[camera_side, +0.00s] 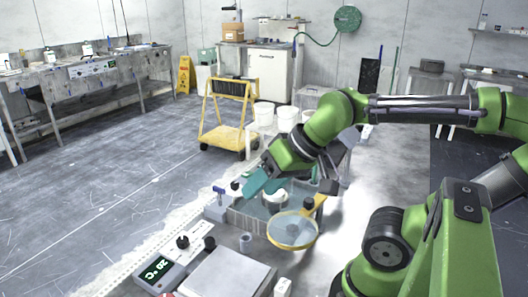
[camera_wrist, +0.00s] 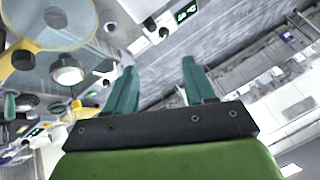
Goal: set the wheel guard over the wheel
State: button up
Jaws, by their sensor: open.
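A round, clear, yellow-rimmed disc that looks like the wheel guard (camera_side: 293,230) sits at the front of the bench unit in the side view, with a yellow arm running up to its right. The guard (camera_wrist: 60,32) shows at the top left of the wrist view. A pale round piece that may be the wheel (camera_side: 275,196) stands in the grey basin behind it; a similar pale round piece (camera_wrist: 67,73) shows in the wrist view. My gripper (camera_side: 264,182) is open and empty, its teal fingers above the basin, up and left of the guard. The fingers (camera_wrist: 160,72) are apart in the wrist view.
A scale with a lit display (camera_side: 158,270) and a flat plate (camera_side: 222,277) are at the bench's front left. Dark knobs and a blue-handled lever (camera_side: 219,190) stand near the basin. White buckets (camera_side: 263,113) and a yellow cart (camera_side: 228,120) are behind.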

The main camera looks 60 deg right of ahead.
jog(key=shift+d, duration=0.1)
notch_tip(320, 180, up, 4)
jog(key=m+g+h, duration=0.1)
jog(key=g+h, duration=0.1)
jog(key=g, duration=0.5)
send_over(309, 200)
notch_tip(309, 200, down, 16)
jog(key=shift+d+r, duration=0.1)
grip_shut()
